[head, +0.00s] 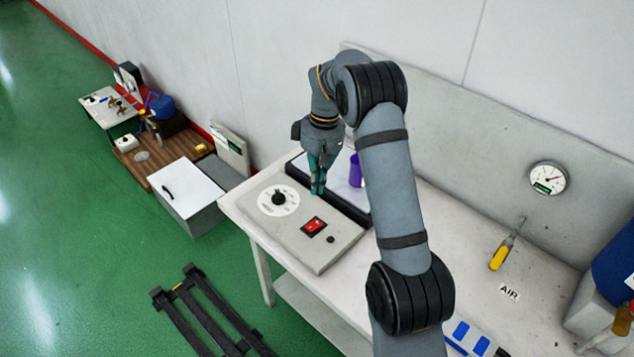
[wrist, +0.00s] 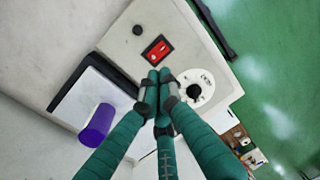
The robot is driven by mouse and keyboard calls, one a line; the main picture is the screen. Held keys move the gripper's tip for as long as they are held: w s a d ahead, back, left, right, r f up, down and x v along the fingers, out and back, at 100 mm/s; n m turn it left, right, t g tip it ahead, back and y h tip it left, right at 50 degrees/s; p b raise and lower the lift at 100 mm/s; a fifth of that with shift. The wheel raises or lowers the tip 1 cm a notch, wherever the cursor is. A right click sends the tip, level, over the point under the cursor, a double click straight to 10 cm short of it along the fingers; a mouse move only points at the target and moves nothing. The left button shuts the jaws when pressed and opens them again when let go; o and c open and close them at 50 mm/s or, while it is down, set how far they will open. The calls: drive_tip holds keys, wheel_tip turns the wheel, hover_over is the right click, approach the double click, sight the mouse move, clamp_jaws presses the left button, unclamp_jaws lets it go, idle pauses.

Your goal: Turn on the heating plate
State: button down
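The heating plate's control panel (head: 321,254) is a beige box on the white table, with a red rocker switch (head: 314,226), a black knob on a white dial (head: 278,200) and a small black button (head: 330,240). Behind it lies the plate's pale top with a dark edge (head: 343,206). My gripper (head: 317,190) points down above the panel's back edge, between switch and dial. In the wrist view, my green fingers (wrist: 157,84) meet at the tips, with nothing seen between them, beside the red switch (wrist: 157,50) and the dial (wrist: 196,92).
A purple cup (head: 355,170) stands on the plate behind my gripper; it also shows in the wrist view (wrist: 97,125). The white table (head: 440,225) is clear between panel and screwdriver.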

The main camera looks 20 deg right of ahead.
sight(312, 226)
drive_tip(key=shift+r, duration=0.5)
drive_tip(key=shift+w+f+b, duration=0.1)
drive_tip(key=shift+b, duration=0.8)
drive_tip(key=shift+r, duration=0.35)
drive_tip(key=f, duration=0.4)
drive_tip(key=a+f+p, duration=0.1)
drive_tip(key=f, duration=0.4)
drive_tip(key=s+f+p, duration=0.1)
drive_tip(key=f, duration=0.4)
drive_tip(key=shift+a, duration=0.25)
